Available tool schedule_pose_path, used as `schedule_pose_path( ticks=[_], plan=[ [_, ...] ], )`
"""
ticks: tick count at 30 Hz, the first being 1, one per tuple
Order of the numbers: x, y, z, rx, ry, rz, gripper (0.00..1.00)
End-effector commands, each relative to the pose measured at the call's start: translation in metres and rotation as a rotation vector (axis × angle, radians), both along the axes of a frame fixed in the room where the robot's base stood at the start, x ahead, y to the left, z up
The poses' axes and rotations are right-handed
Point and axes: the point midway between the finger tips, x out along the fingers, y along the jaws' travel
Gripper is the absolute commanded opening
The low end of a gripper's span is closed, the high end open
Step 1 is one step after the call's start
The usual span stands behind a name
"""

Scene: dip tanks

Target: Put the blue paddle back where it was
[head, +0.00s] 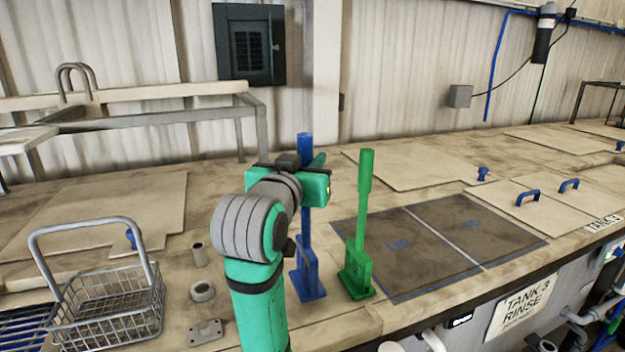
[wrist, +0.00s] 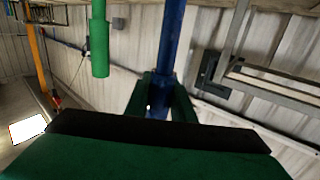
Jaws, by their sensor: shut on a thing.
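The blue paddle (head: 305,265) stands upright on the bench, its lower end in or at a blue holder at the bench's front part. Its shaft also shows in the wrist view (wrist: 170,45). My gripper (wrist: 160,103) is shut on the blue paddle's shaft, high above the bench; in the head view my arm hides part of the shaft. I cannot tell whether the paddle's foot is seated or just above the bench. A green paddle (head: 363,205) stands upright in a green holder (head: 357,275) just right of the blue one, and also shows in the wrist view (wrist: 99,45).
A wire basket (head: 105,310) stands at the left. A ring (head: 202,291), a small cylinder (head: 198,254) and a metal plate (head: 206,332) lie left of my arm. Dark lid areas (head: 400,250) outlined in blue are right of the green paddle, with blue-handled lids (head: 545,205) beyond.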

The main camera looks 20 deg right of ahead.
Motion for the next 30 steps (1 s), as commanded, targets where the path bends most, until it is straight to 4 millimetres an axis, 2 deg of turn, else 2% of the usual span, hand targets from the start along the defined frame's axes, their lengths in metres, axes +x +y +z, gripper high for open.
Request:
schedule_pose_path(
  ticks=[5, 13, 26, 27, 28, 30],
  plan=[
    [0.003, -0.005, -0.007, 0.001, -0.001, 0.001, 0.00],
    [0.005, -0.009, -0.039, -0.001, -0.001, 0.000, 0.00],
    [0.005, -0.008, -0.044, 0.000, -0.001, 0.001, 0.00],
    [0.005, -0.008, -0.045, 0.001, -0.001, 0.001, 0.31],
    [0.005, -0.008, -0.044, 0.001, -0.001, 0.001, 0.39],
    [0.005, -0.008, -0.044, 0.001, -0.001, 0.001, 0.41]
  ],
)
